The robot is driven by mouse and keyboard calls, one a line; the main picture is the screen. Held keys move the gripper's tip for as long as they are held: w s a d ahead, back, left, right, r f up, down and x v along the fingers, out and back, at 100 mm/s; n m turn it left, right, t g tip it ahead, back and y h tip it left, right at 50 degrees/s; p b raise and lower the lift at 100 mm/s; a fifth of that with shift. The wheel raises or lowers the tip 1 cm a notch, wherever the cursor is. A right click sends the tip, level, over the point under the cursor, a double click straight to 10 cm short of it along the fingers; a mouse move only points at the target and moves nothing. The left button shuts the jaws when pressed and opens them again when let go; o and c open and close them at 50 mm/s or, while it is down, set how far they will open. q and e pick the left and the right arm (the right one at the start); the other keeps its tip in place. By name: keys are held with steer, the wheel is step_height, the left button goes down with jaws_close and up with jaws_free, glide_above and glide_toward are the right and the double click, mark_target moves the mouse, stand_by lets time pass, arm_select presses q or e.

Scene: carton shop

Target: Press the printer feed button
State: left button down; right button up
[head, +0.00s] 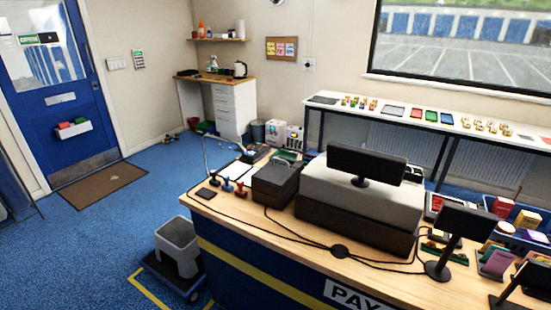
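A dark box-shaped unit (271,189) stands on the wooden counter (291,231), left of the till; it looks like the printer, but I cannot be sure. Its feed button is too small to make out from here. The till is a large grey and black block (352,231) with a black screen (366,163) on top. Neither of my grippers is in the head view.
Black cables (341,251) cross the counter. Stamps (227,184) stand at its left end; another screen (462,222) stands at the right. A grey step stool (177,246) on a blue trolley sits left of the counter. Blue carpet (120,218) towards the door (62,90) is mostly clear.

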steer(key=shift+d, duration=0.1)
stand_by(0.7)
step_height(320, 180, down, 5)
steer(key=b, duration=0.5)
